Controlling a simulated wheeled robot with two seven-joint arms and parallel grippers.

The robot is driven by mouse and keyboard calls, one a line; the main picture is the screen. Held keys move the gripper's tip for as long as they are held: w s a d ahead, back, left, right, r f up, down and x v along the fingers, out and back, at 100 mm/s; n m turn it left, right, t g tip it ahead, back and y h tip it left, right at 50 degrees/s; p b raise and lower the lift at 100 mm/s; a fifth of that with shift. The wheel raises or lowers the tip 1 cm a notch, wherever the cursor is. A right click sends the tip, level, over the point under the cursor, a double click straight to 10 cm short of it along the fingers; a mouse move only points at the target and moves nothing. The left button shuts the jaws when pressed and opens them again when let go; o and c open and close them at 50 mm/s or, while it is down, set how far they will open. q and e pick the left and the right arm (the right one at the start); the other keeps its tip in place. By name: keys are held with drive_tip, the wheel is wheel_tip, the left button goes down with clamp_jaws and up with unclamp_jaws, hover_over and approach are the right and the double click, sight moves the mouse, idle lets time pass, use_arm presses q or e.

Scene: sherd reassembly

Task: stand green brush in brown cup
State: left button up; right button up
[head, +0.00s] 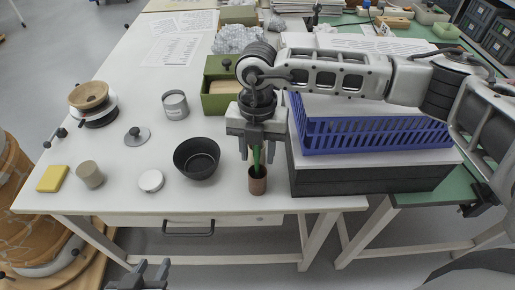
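The brown cup (258,184) stands upright near the front edge of the white table, left of the dark box. The green brush (256,158) is upright with its lower end inside the cup's rim; its upper part is hidden by my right gripper. My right gripper (257,154) points down above the cup. Its fingers are spread on either side of the brush, with gaps visible between them and the handle. My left gripper (150,268) is low in front of the table, its fingers apart and empty.
A blue crate (375,138) on the dark box (370,180) bounds the right side. A green box (221,104) stands behind.

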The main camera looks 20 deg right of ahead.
wheel_tip(320, 180, up, 16)
drive_tip(key=w+b, duration=0.1)
drive_tip(key=shift+w+d, duration=0.15)
drive_tip(key=shift+d, duration=0.05)
drive_tip(key=shift+f, duration=0.1)
idle(0.7)
